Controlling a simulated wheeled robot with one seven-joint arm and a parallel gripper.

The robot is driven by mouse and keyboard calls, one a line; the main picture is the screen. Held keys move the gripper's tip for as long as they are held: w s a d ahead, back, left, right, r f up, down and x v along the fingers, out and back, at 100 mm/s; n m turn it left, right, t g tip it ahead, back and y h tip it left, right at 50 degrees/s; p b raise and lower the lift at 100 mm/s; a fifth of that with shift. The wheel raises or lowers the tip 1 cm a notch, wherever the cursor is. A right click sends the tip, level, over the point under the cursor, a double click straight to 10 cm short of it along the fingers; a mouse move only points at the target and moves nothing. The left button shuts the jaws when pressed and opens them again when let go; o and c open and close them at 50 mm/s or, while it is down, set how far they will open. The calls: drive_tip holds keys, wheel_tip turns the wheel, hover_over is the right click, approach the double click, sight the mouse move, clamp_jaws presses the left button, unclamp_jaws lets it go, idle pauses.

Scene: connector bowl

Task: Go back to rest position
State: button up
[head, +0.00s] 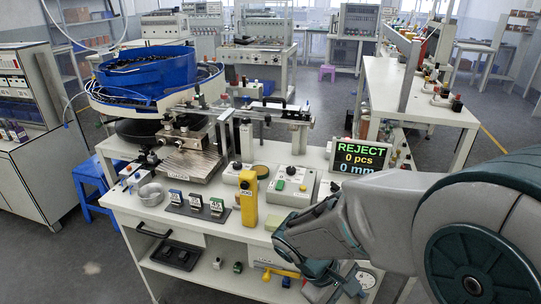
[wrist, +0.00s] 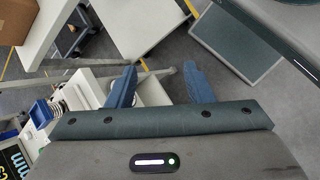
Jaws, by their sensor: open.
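My gripper (wrist: 160,76) is open in the wrist view, its two blue fingers spread apart with nothing between them. Behind the fingertips lie grey floor and the edges of white tables. In the head view my grey and teal arm (head: 430,215) reaches in from the right, with its lower end in front of the right end of the workbench (head: 133,205). The arm hides part of that bench end, and I cannot make out the fingertips there clearly.
A blue stool (head: 91,172) stands left. Floor shows at left.

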wheel_tip(320, 180, up, 13)
drive_tip(key=m+t+y+p, duration=0.4)
drive_tip(key=m+y, duration=0.2)
drive_tip(key=m, duration=0.2)
drive_tip(key=shift+s+a+y, duration=0.3)
drive_tip(key=shift+s+a, duration=0.1)
drive_tip(key=shift+r, duration=0.1)
idle(0.9)
drive_tip(key=shift+c, duration=1.2)
drive_tip(key=shift+a, duration=0.1)
